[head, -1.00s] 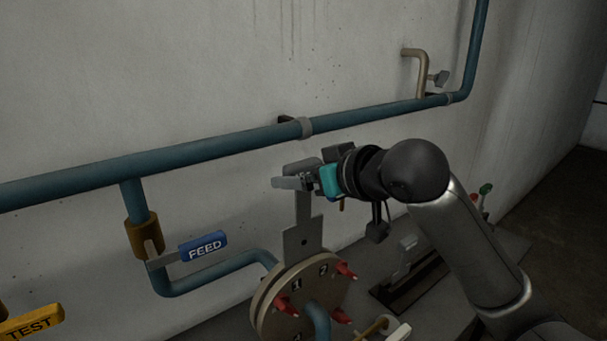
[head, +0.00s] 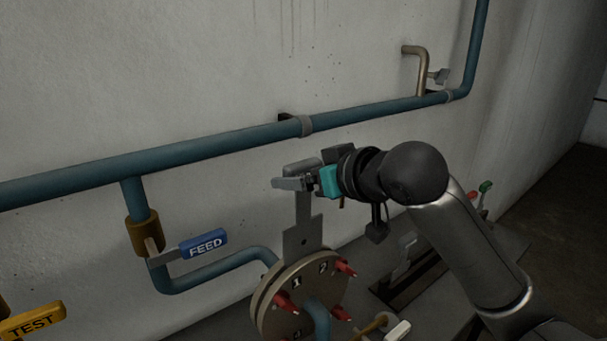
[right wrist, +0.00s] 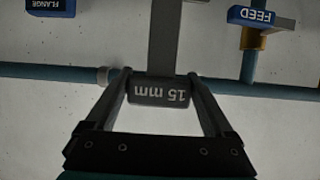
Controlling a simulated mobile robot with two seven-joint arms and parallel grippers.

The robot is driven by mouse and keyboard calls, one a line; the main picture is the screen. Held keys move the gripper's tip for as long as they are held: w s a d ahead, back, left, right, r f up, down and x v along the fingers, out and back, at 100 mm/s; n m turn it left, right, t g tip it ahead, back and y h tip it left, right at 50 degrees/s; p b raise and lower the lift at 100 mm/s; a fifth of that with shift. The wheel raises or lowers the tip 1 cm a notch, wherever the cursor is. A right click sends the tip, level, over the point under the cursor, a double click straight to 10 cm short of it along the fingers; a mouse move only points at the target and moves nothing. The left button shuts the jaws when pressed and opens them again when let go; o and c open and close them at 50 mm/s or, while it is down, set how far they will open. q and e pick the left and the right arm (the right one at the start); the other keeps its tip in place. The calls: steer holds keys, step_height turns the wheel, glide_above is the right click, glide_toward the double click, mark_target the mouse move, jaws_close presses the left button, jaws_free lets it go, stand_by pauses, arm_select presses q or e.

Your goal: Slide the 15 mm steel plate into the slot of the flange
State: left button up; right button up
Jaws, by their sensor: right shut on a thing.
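My right gripper (head: 300,183) is shut on the top end of the grey steel plate (head: 300,238). In the right wrist view the fingers (right wrist: 160,82) close around its block marked "15 mm" (right wrist: 160,93), which appears upside down. The plate hangs upright, with a narrow stem and a wider lower part with a small hole. Its lower end meets the top rim of the round tan flange (head: 328,290) in the head view. I cannot tell how far it is inside the slot, which is hidden. My left gripper is out of view.
The flange carries several red fittings (head: 287,303) and number marks. A blue FEED handle (head: 205,244) and a yellow TEST handle (head: 32,322) are at left. A blue pipe (head: 220,143) runs along the wall behind my gripper. A dark slotted stand (head: 400,283) is at right.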

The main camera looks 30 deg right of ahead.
mark_target(304, 246)
steer(key=shift+f+b, duration=4.45)
steer(key=shift+f, duration=2.85)
steer(key=o, duration=1.4)
steer(key=shift+o, duration=0.2)
steer(key=shift+s+r, duration=0.15)
steer(key=shift+s, duration=0.35)
steer(key=p+v, duration=1.4)
steer(key=p, duration=0.4)
